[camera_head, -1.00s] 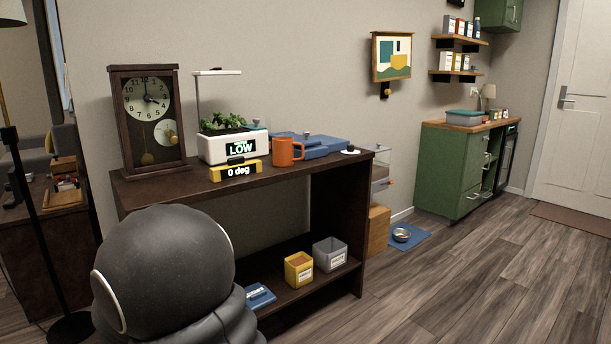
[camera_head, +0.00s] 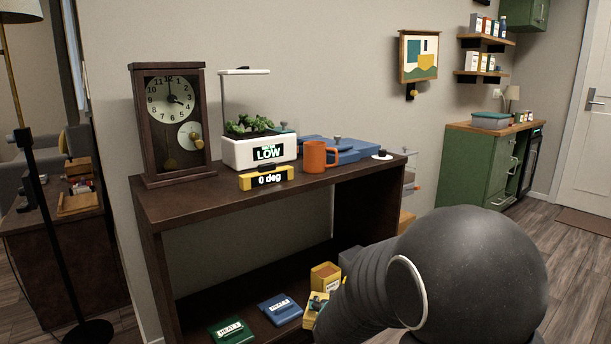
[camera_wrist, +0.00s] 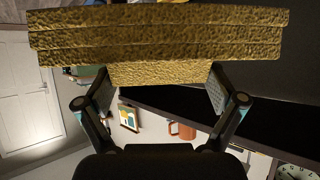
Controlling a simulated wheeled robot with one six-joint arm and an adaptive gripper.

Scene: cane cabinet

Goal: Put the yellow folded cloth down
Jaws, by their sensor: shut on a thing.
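The yellow folded cloth (camera_wrist: 160,38) spans the top of the wrist view as a thick, layered, textured stack. My gripper (camera_wrist: 159,76) is shut on its narrower near part, with one finger at each side. My arm hides most of the gripper and cloth there. I cannot tell whether the cloth touches the shelf.
The dark cabinet's lower shelf (camera_head: 256,333) holds a blue labelled pad (camera_head: 280,309), a green labelled pad (camera_head: 232,331) and a yellow bin (camera_head: 325,277). A grey bin (camera_head: 349,259) is partly hidden. The top holds a clock (camera_head: 171,125), planter (camera_head: 258,150) and orange mug (camera_head: 317,157).

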